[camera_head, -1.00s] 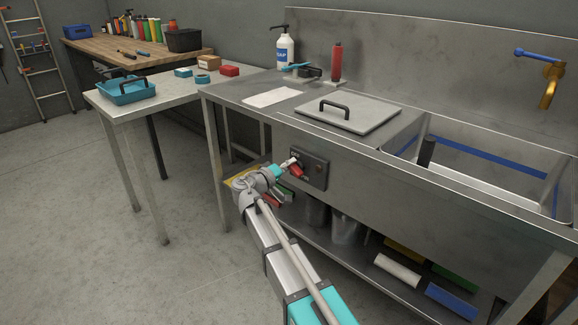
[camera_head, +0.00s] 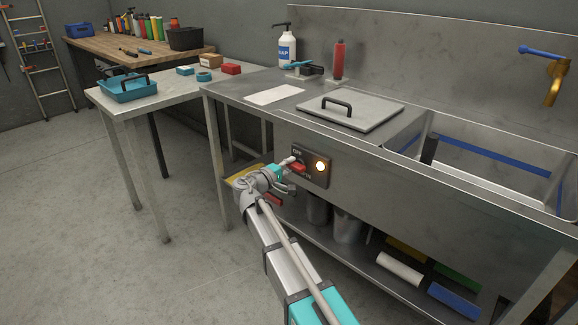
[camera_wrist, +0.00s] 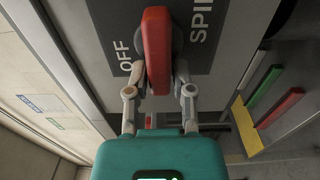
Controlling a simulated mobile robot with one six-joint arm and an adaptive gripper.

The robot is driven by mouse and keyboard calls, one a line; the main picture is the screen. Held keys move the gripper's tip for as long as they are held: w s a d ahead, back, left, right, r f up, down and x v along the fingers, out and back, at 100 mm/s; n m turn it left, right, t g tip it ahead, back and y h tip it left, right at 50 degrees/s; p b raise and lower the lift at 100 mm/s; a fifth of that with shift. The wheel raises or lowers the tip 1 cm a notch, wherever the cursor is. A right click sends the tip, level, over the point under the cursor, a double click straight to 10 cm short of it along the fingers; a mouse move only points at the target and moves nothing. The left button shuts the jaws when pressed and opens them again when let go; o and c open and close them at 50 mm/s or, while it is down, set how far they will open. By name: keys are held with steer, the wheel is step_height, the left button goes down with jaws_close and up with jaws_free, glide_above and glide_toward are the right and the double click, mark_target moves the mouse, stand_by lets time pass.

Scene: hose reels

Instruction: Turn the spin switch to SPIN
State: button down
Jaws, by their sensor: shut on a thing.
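The spin switch has a red handle (camera_head: 298,168) on a dark panel (camera_head: 312,178) on the front of the steel sink bench. My gripper (camera_head: 287,165) is at the panel. In the wrist view, my gripper (camera_wrist: 158,78) is shut on the red handle (camera_wrist: 156,48), one finger on each side. The OFF label (camera_wrist: 124,56) shows left of the handle and the SPIN label (camera_wrist: 201,20) right of it. In the head view the handle lies roughly level along the panel. My gripper partly hides the handle's near end.
The bench has a lid (camera_head: 350,110), a soap bottle (camera_head: 287,48) and a red bottle (camera_head: 338,62) on top.

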steer(key=shift+d, duration=0.4)
steer(key=c, duration=0.6)
jaws_free()
steer(key=shift+o, duration=0.2)
steer(key=shift+s+a, duration=0.35)
steer(key=shift+a, duration=0.1)
steer(key=v, duration=1)
steer(key=shift+s+a, duration=0.2)
steer(key=shift+s, duration=0.15)
